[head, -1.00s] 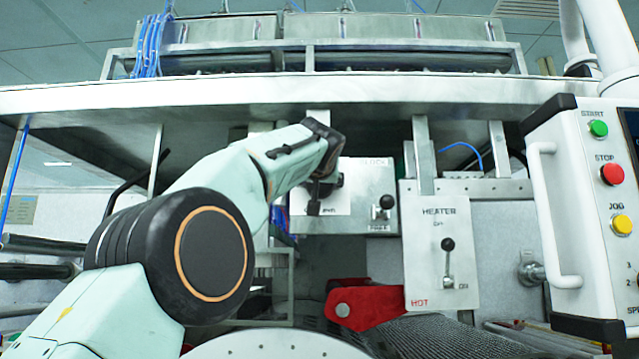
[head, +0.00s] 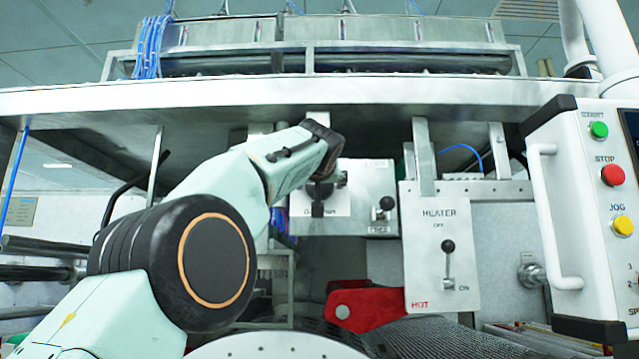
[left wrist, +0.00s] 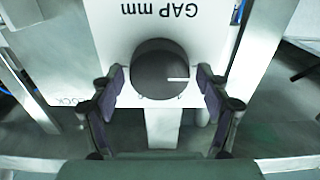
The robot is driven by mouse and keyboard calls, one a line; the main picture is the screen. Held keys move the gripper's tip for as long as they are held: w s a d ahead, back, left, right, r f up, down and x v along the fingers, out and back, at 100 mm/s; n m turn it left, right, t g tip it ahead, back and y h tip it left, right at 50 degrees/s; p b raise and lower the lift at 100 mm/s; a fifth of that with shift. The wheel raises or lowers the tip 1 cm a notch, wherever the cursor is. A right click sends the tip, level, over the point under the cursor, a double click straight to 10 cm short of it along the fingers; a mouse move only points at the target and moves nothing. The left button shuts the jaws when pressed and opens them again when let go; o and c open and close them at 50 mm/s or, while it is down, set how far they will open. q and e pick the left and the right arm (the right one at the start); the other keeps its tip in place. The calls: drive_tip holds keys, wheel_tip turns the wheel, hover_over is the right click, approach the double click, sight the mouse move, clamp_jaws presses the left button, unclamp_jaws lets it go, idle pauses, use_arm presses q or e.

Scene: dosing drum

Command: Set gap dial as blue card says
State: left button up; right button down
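The gap dial (left wrist: 160,72) is a round black knob with a white pointer line, on a white plate (left wrist: 105,22) marked "GAP mm", which appears upside down in the left wrist view. Its pointer lies toward the right of that picture. My left gripper (left wrist: 161,85) is open, with one finger on each side of the dial; I cannot tell whether either finger touches it. In the head view my left gripper (head: 320,192) is at the plate under the machine's beam, and my wrist hides part of it. No blue card is identifiable. My right gripper is out of view.
Right of the gap plate are a small black-knobbed lever (head: 385,205) and the heater panel (head: 425,265) with its lever. A red part (head: 370,308) is below. A control box (head: 560,150) with coloured buttons stands at the right. The beam (head: 400,98) runs overhead.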

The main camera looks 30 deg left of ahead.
use_arm(q)
drive_tip(key=shift+o, duration=0.5)
drive_tip(key=shift+s, duration=0.1)
drive_tip(key=v, duration=0.7)
drive_tip(key=shift+d, duration=0.2)
drive_tip(key=shift+s, duration=0.2)
idle(0.3)
drive_tip(key=x, duration=0.7)
drive_tip(key=shift+w+a, duration=0.2)
drive_tip(key=shift+w, duration=0.1)
idle(0.3)
drive_tip(key=shift+f, duration=0.15)
drive_tip(key=shift+s+d, duration=0.1)
idle(0.4)
